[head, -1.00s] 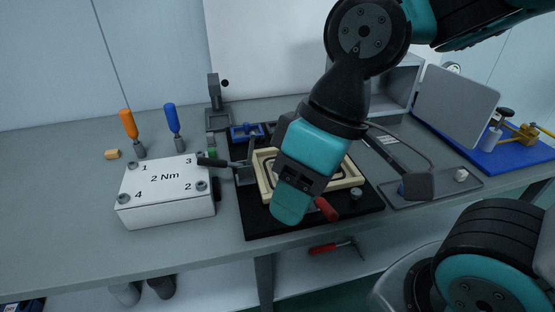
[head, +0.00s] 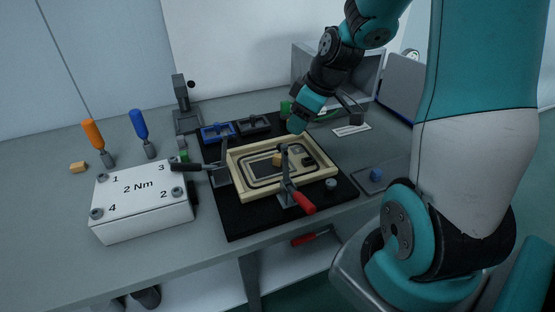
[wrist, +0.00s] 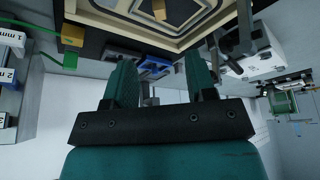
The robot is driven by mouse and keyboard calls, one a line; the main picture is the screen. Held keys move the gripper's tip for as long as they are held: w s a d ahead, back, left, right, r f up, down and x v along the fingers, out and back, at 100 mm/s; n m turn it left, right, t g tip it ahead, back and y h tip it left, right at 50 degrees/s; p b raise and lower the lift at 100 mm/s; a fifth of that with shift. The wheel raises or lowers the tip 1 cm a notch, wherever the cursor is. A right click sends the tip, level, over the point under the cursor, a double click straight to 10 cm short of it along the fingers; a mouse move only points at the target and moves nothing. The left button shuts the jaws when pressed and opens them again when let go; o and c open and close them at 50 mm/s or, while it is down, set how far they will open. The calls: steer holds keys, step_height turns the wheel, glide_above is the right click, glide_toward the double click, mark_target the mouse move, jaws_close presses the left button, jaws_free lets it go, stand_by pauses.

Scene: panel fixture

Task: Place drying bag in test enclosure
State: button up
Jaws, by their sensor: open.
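The test enclosure appears to be the beige open frame (head: 262,191) on a black plate, with a dark seal line and dark parts inside. A small tan piece (head: 277,160) shows inside it. I cannot tell whether this piece is a drying bag, and no other bag can be clearly made out. My gripper (head: 296,126) is above the far edge of the enclosure, apart from it. In the wrist view my gripper (wrist: 163,82) has its fingers spread with nothing between them. The enclosure rim (wrist: 95,35) shows at the top there.
Clamps with a red handle (head: 304,202) and a black handle (head: 190,165) stand at the enclosure's front and left. A white box (head: 140,208), two screwdrivers and a small orange block (head: 78,167) are left. Blue and black holders (head: 217,131) lie behind. The front left table is clear.

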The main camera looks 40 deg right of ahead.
glide_above(276, 155)
steer(key=s+d, duration=0.1)
steer(key=s, duration=0.2)
steer(key=f, duration=0.7)
steer(key=shift+w+f, duration=0.2)
steer(key=shift+f, duration=0.2)
steer(key=shift+w+x, duration=0.15)
steer(key=shift+x, duration=1.3)
steer(key=shift+w+x, duration=0.15)
steer(key=shift+x, duration=1.25)
steer(key=shift+r, duration=0.1)
jaws_close()
